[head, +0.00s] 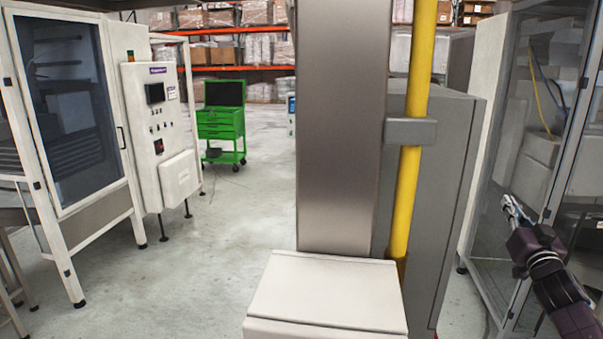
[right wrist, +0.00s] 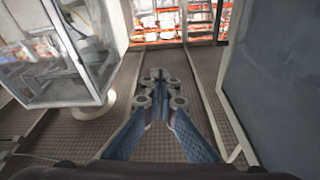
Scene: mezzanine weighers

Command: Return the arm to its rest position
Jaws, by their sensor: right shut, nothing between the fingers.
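My right arm comes in from the lower right of the head view, and its gripper (head: 510,207) points up and to the left in front of a glass-sided cabinet (head: 545,120). In the right wrist view the same gripper (right wrist: 157,78) has its fingertips together with nothing between them. It hangs above a dark textured floor strip, clear of the things around it. My left gripper does not show in either view.
A steel column with a yellow pipe (head: 410,160) stands in the middle, beside a grey cabinet (head: 450,180). A white machine (head: 75,120) with a control panel is at left. A green tool cart (head: 221,125) stands behind. Open floor (head: 200,260) lies at left centre.

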